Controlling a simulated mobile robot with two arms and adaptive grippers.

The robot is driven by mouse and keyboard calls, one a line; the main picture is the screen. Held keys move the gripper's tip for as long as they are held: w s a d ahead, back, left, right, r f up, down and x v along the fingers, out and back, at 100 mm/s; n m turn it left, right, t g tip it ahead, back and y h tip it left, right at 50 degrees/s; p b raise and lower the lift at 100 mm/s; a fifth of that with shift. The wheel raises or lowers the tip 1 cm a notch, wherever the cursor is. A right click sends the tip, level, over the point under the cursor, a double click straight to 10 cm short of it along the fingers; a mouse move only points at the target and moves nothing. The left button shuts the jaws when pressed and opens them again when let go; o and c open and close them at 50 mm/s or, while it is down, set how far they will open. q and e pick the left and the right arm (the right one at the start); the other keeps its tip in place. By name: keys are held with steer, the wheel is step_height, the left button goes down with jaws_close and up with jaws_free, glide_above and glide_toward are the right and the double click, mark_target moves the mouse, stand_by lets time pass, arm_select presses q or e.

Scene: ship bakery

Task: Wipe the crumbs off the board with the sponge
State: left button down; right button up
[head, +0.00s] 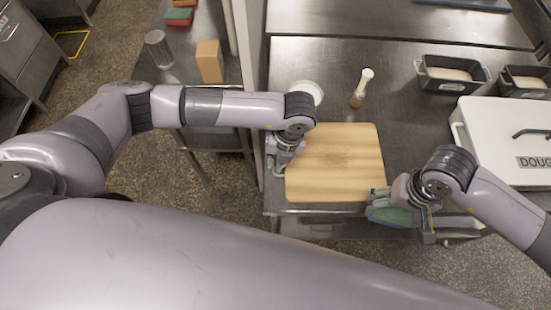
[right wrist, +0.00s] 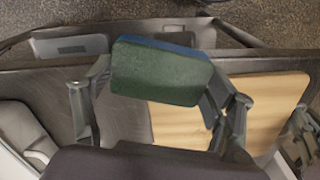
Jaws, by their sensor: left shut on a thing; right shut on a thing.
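The wooden board (head: 350,148) lies flat at the front edge of the steel counter. A faint brownish patch of crumbs (head: 333,158) shows near its middle. My left gripper (head: 281,166) is at the board's left edge, shut on it; its fingertips are partly hidden. My right gripper (head: 398,204) is shut on the sponge (head: 392,215), just off the board's front right corner. In the right wrist view the sponge (right wrist: 160,75), green with a blue layer, sits between the two fingers, and the board (right wrist: 272,105) shows behind it.
A white bowl (head: 307,90) and a wooden-handled brush (head: 361,88) stand behind the board. A white dough box (head: 505,135) is at the right, with dark loaf tins (head: 450,74) behind it. The counter between brush and dough box is clear.

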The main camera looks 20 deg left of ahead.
stand_by(0.8)
steer(key=w+a, duration=0.1)
steer(key=w, duration=0.1)
steer(key=w+a+r, duration=0.1)
steer(key=w, duration=0.1)
steer(key=w+a, duration=0.1)
steer(key=w, duration=0.2)
steer(key=shift+a+r, duration=0.2)
steer(key=shift+a, duration=0.2)
glide_toward(356, 158)
steer(key=shift+d+f, duration=0.2)
steer(key=shift+f, duration=1.9)
steer(key=shift+f, duration=1)
steer(key=shift+a, duration=0.15)
